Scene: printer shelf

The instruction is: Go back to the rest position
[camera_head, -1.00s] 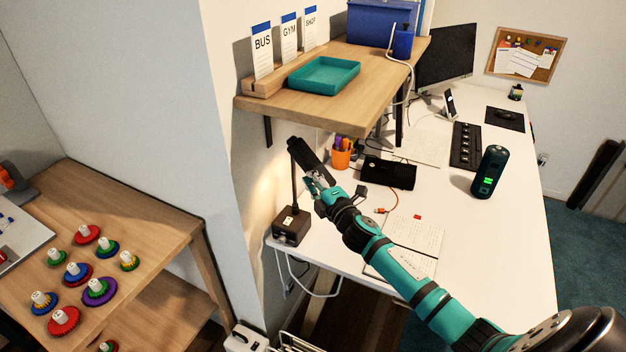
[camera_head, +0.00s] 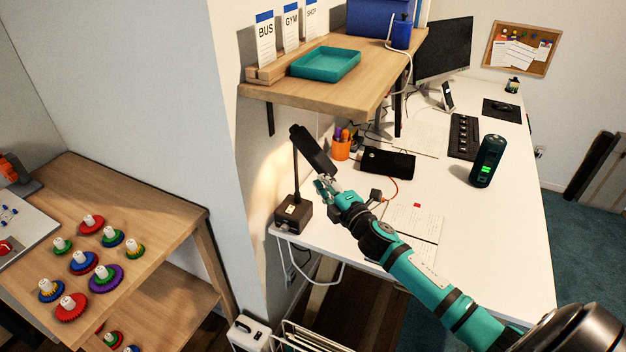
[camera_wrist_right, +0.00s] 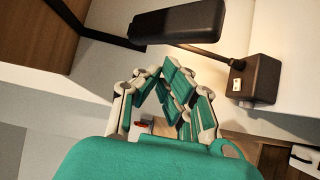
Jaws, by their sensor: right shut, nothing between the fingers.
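My right gripper (camera_head: 327,187) is over the front left part of the white desk (camera_head: 455,215), close to the black desk lamp. In the right wrist view its teal-padded fingers (camera_wrist_right: 165,68) are closed to a point with nothing held between them. The lamp head (camera_head: 314,150) is just above and behind the fingertips, and the lamp base (camera_head: 293,213) stands left of them at the desk's edge. Both lamp parts also show in the wrist view, the head (camera_wrist_right: 180,22) ahead of the fingers and the base (camera_wrist_right: 254,80) at the right. My left gripper is not in view.
A wooden shelf (camera_head: 385,72) with a teal tray (camera_head: 326,62) hangs above. Behind the gripper are an orange pen cup (camera_head: 341,149) and a black box (camera_head: 386,162). A dark green-lit cylinder (camera_head: 488,160) stands farther right. A gear table (camera_head: 130,190) is at left.

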